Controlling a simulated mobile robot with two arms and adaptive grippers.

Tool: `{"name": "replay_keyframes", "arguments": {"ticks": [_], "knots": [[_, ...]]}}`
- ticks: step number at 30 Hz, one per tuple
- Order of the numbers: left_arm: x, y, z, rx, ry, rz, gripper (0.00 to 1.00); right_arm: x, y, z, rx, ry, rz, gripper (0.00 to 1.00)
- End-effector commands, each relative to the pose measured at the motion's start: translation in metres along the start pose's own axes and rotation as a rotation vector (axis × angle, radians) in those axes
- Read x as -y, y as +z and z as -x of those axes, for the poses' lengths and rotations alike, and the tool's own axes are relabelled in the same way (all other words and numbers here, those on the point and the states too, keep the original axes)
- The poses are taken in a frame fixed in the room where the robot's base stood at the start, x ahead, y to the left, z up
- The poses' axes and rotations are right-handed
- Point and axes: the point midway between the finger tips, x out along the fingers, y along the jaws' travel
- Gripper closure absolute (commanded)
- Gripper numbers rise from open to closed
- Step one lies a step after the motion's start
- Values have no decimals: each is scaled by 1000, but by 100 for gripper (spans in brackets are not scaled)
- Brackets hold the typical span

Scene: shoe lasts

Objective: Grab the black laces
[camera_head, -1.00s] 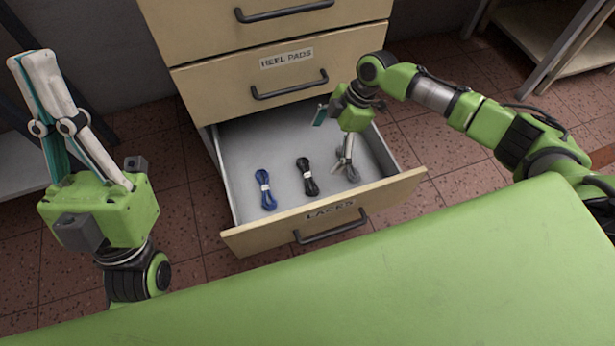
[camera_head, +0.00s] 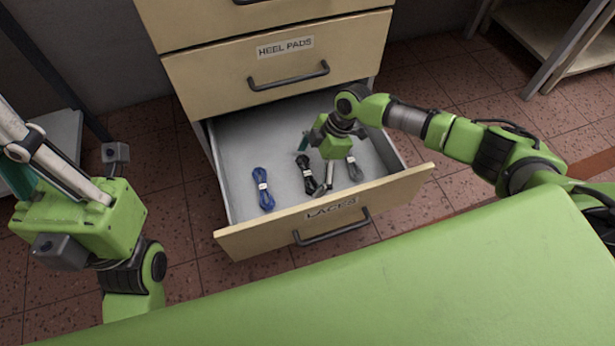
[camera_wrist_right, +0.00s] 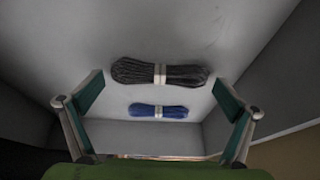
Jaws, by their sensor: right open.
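The black laces (camera_head: 306,174) lie as a bundle with a white band in the middle of the open drawer. In the right wrist view the black laces (camera_wrist_right: 186,75) lie crosswise ahead of my fingers, apart from them. My right gripper (camera_head: 322,184) is over the drawer, just right of the black laces, and partly overlaps them in the head view. Its fingers (camera_wrist_right: 159,96) are spread and empty in the wrist view. My left gripper (camera_head: 18,140) is at the left edge of the head view, away from the drawer, with its fingertips cut off.
Blue laces (camera_head: 262,185) lie left of the black ones, and grey laces (camera_head: 354,169) lie to the right. The drawer front (camera_head: 270,230) is labelled LACES. A closed HEEL PADS drawer (camera_head: 220,85) is above. A green surface (camera_head: 400,280) fills the foreground.

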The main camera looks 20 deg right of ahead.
Motion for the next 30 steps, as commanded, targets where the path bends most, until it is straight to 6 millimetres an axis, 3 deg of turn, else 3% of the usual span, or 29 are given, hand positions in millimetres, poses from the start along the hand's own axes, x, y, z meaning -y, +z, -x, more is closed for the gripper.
{"name": "replay_keyframes", "arguments": {"ticks": [6,9,10,20,23,26,30], "knots": [[0,0,-1,2,0,0,100,-1,0,0,0,1,-1,3],[0,0,0,2,0,0,100,0,0,0,0,1,0,29],[0,0,0,2,0,0,100,0,0,0,0,1,-1,30],[0,0,-2,1,0,1,100,0,-1,2,0,1,-1,30],[0,-2,-6,0,-2,1,100,0,-5,13,0,1,0,30],[0,-2,3,53,-18,6,100,-1,-12,32,0,3,1,30],[1,-5,-12,48,-18,6,100,-1,-25,59,-1,3,2,30]]}}
